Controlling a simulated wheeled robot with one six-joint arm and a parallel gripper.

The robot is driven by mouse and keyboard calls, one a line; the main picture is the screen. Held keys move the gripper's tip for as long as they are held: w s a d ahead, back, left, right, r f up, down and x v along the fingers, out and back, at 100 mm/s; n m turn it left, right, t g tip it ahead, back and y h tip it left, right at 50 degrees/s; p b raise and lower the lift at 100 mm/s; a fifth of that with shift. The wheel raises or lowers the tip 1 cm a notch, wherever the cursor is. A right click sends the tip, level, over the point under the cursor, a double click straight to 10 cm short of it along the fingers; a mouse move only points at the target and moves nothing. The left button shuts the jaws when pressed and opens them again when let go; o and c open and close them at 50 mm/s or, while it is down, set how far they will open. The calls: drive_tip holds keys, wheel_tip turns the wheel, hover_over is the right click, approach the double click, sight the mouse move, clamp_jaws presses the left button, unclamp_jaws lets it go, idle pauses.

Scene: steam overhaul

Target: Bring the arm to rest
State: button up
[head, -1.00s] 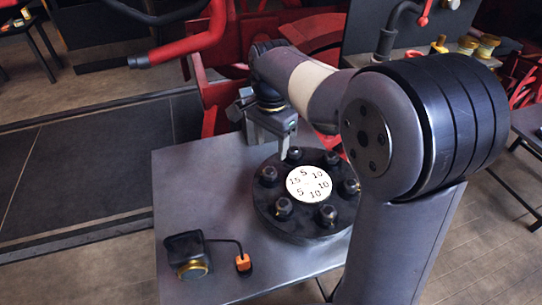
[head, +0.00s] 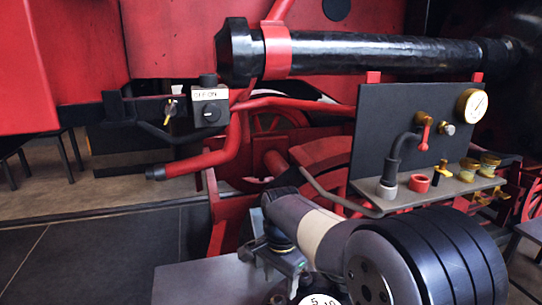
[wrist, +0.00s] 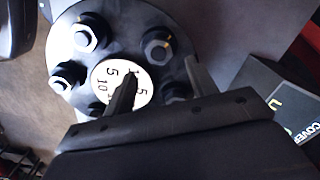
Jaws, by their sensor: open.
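My arm reaches over a grey table (head: 190,283), with my gripper (head: 287,262) low above it in the head view. In the wrist view my gripper (wrist: 160,82) shows two dark fingers spread apart, with nothing held between them. Beyond the fingers is a round black flange (wrist: 125,25) with several hex nuts around its rim. A white number disc (wrist: 108,72) sits at its centre, partly hidden by one finger. In the head view only the top of the disc (head: 320,300) shows at the bottom edge. I cannot tell whether the fingers touch the flange.
A dark panel (head: 385,130) with a gauge (head: 472,105), red-handled valve and a shelf (head: 440,193) of small fittings stands behind my arm. A switch box (head: 209,105) and red pipes (head: 215,160) are at left. A dark box (wrist: 275,100) lies right in the wrist view.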

sight(280, 298)
wheel_tip(280, 298, down, 5)
drive_tip(key=shift+f, duration=0.2)
drive_tip(key=shift+r, duration=0.1)
